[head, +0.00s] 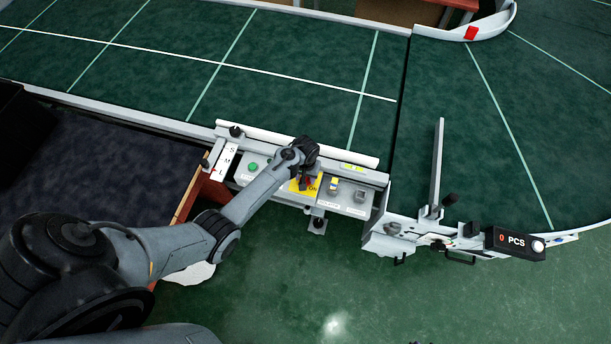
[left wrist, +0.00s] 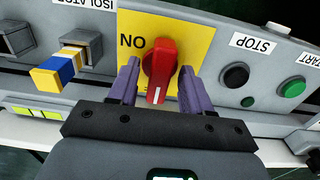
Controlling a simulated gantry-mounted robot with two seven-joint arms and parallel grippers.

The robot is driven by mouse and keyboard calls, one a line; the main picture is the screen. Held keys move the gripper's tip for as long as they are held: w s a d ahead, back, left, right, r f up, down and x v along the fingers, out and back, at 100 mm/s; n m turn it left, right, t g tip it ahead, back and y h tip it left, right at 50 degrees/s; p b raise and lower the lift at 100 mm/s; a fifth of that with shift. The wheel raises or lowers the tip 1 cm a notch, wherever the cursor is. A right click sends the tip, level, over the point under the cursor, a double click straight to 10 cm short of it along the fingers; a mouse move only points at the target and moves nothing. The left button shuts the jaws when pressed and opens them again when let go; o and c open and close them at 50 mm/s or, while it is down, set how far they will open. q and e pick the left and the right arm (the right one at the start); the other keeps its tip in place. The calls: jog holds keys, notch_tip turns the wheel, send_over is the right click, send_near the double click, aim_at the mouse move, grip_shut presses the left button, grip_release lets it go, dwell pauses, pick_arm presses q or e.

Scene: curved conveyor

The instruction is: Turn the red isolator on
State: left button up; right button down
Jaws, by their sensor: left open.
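The red isolator knob (left wrist: 160,68) sits on a yellow plate (left wrist: 205,35) in the left wrist view, where the panel appears upside down. Its handle stands vertical in that view, with its white mark at the end towards my gripper's palm. The ON label lies beside it, to the left in that view. My left gripper (left wrist: 158,76) is open, with one purple finger on each side of the knob; I cannot tell if either touches it. In the head view, my left gripper (head: 304,162) is over the yellow plate (head: 296,187) and partly hides the knob. My right gripper is not in view.
A blue-and-yellow switch (left wrist: 62,67), a black STOP button (left wrist: 235,75) and a green START button (left wrist: 291,87) flank the knob. The green conveyor (head: 280,75) lies behind the panel. Open floor lies in front.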

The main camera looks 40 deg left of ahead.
pick_arm(q)
grip_shut()
